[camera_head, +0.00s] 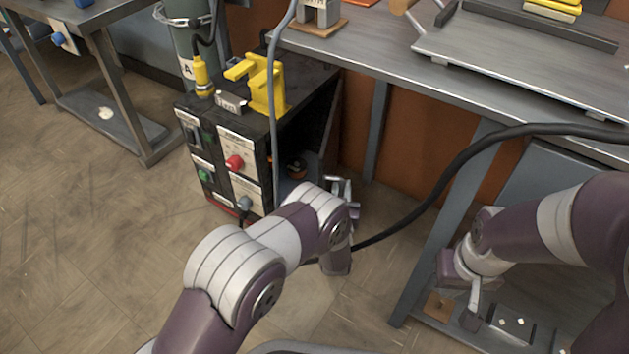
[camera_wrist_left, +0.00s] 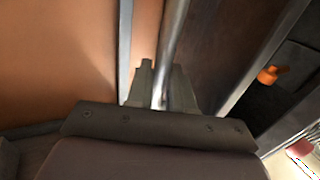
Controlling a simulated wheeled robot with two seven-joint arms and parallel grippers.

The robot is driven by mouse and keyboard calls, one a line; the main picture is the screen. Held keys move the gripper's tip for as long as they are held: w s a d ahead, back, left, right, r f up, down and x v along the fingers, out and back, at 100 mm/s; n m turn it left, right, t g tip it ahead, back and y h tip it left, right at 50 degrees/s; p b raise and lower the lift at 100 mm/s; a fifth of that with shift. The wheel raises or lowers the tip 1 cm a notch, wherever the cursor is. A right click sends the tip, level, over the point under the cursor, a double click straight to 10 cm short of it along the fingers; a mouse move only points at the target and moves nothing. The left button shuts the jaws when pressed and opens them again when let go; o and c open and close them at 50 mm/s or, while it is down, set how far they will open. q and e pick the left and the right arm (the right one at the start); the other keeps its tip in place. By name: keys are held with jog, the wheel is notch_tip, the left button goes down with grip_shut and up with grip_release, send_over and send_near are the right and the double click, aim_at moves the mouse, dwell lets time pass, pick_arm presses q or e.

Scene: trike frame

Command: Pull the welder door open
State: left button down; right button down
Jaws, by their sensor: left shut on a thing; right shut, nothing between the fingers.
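The welder (camera_head: 240,150) is a black cabinet with a red knob, green button and yellow top fittings, left of centre in the head view. Its dark door panel (camera_head: 327,125) stands partly open on the right side, with an orange part visible inside. In the left wrist view the door (camera_wrist_left: 215,45) is a dark panel with a bright edge, and the orange part shows beyond it. My left gripper (camera_head: 345,190) is shut on the metal door handle (camera_wrist_left: 172,45), with its fingers around the bar. My right gripper (camera_head: 473,308) is shut and empty at the lower right.
A grey hose (camera_head: 272,100) hangs in front of the welder. A black cable (camera_head: 440,190) runs from the right bench to the floor near my left arm. The metal workbench (camera_head: 400,55) stands right of the welder. Floor at left is clear.

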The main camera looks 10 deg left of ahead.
pick_arm(q)
jog(key=w+d+b, duration=0.2)
jog(key=d, duration=0.6)
jog(key=shift+d, duration=0.2)
jog(key=shift+w, duration=0.1)
jog(key=c, duration=1.2)
grip_release()
jog(key=shift+o, duration=0.2)
jog(key=s+p, duration=0.7)
jog(key=s, duration=0.5)
jog(key=shift+s+d, duration=0.3)
jog(key=shift+s, duration=0.05)
